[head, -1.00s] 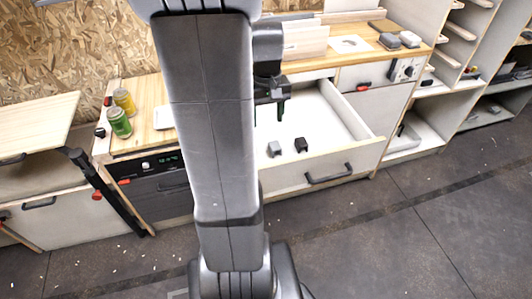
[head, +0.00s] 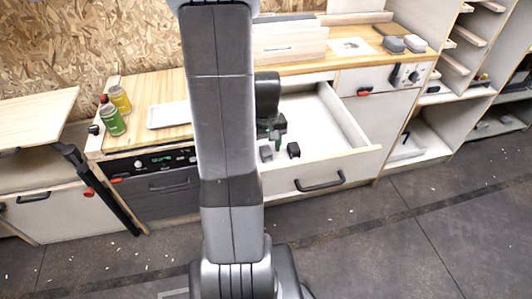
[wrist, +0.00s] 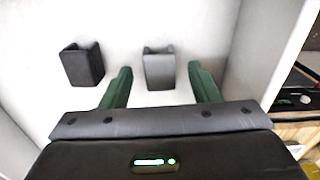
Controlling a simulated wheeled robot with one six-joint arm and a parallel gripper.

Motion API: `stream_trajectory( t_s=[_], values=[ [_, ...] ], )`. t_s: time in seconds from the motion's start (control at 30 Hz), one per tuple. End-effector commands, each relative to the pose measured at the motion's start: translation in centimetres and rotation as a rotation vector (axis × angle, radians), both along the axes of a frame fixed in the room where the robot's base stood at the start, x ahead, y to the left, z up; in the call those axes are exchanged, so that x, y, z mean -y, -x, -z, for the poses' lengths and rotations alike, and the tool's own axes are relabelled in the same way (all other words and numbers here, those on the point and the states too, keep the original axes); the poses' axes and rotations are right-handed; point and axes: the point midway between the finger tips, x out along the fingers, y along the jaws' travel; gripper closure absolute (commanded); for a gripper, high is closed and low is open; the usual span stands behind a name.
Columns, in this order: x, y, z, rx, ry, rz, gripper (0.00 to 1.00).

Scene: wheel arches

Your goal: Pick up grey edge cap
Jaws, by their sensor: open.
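The grey edge cap (wrist: 159,70) lies in the open white drawer, and it also shows in the head view (head: 266,153). In the wrist view it is a small U-shaped piece between and just beyond my fingertips, touching neither as far as I can see. My gripper (wrist: 160,72) is open and empty, with one green finger on each side of the cap's line. In the head view my gripper (head: 274,135) is low over the drawer, partly hidden by my arm. A black edge cap (wrist: 83,65) lies left of the grey one in the wrist view; in the head view it lies to the right (head: 293,150).
The drawer front (head: 330,172) and side walls surround the caps; the drawer floor is otherwise bare where seen. Two cans, green (head: 111,120) and yellow (head: 120,98), and a white tray (head: 169,115) stand on the counter at left. Dark and grey blocks (head: 394,44) lie on the right counter.

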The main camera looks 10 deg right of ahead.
Motion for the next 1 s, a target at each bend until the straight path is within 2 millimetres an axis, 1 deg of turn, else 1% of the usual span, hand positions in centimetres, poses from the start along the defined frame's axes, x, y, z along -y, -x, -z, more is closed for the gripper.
stream_trajectory(
  t_s=[0.2,0.27,0.4,0.47,0.67,0.77,0.87,1.0],
  values=[
    [0.0,0.0,0.1,0.001,0.0,0.0,0.45],
    [0.0,0.0,0.1,0.001,0.0,0.0,0.54],
    [0.0,0.0,0.1,0.001,0.0,0.0,0.82],
    [0.0,0.0,0.1,0.001,0.0,0.0,0.92],
    [0.0,0.0,0.1,0.001,0.0,0.0,0.92],
    [0.0,0.0,-0.3,0.002,0.0,0.0,0.92],
    [0.0,-0.1,-1.5,0.004,0.001,0.0,0.92],
    [0.0,-0.1,-4.3,0.006,0.001,-0.001,0.92]
  ],
)
